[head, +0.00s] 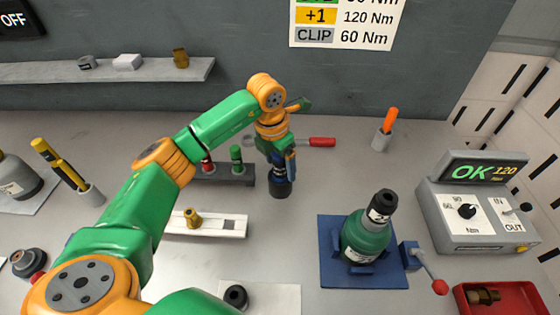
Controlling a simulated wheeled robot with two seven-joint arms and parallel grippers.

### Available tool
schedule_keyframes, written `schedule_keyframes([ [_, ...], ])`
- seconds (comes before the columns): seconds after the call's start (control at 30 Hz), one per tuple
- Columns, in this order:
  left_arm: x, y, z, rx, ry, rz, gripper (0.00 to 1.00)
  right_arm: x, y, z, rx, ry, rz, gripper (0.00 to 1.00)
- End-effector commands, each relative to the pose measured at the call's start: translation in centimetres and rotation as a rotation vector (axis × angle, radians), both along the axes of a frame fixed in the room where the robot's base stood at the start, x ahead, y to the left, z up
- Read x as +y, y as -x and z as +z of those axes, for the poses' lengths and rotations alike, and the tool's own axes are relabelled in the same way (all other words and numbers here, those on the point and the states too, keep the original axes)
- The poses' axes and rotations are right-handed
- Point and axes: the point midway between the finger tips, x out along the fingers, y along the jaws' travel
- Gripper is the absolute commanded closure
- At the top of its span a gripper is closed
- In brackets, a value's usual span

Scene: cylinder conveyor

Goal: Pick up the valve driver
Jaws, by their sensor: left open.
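My left gripper (279,157) reaches down at the right end of a dark tool rack (222,180); its jaws are open. A dark, thick-ended upright tool (280,187) with some blue above shows directly below it and may be the valve driver. The jaws hide its upper part, and I cannot tell whether they touch it. A red-handled tool (207,164) and a green-handled tool (236,158) stand in the rack. My right gripper is not in view.
A green cylinder (367,236) with a black valve top sits in a blue cradle (333,272). A grey torque box (475,218) reads OK 120. A red-handled wrench (320,142) lies behind the gripper. A cup (382,140) holds an orange marker. A red tray (518,296) is front right.

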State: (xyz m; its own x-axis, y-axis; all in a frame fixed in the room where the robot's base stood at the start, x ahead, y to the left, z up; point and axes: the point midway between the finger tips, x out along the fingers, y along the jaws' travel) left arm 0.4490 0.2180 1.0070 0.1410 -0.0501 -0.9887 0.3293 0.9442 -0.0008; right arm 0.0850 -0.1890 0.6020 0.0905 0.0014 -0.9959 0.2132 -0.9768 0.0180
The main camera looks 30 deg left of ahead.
Motion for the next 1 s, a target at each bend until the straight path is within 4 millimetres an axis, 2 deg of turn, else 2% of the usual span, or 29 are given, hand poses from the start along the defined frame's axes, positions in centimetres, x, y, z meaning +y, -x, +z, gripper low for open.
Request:
schedule_keyframes([
  [0.17,0.00,-0.04,-0.17,-0.001,-0.001,0.000,0.16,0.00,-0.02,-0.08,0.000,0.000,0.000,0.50],
  [0.27,0.00,-0.03,-0.16,-0.001,0.000,0.000,0.40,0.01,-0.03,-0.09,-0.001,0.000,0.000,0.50],
  [0.4,-0.01,-0.02,-0.14,-0.001,0.000,0.000,0.78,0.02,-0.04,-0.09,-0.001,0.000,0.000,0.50],
  [0.5,-0.01,-0.02,-0.13,0.000,0.000,0.000,1.00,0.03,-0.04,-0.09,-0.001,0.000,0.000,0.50],
  [1.0,0.01,-0.03,-0.11,-0.001,-0.001,0.000,1.00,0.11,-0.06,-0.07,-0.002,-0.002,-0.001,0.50],
])
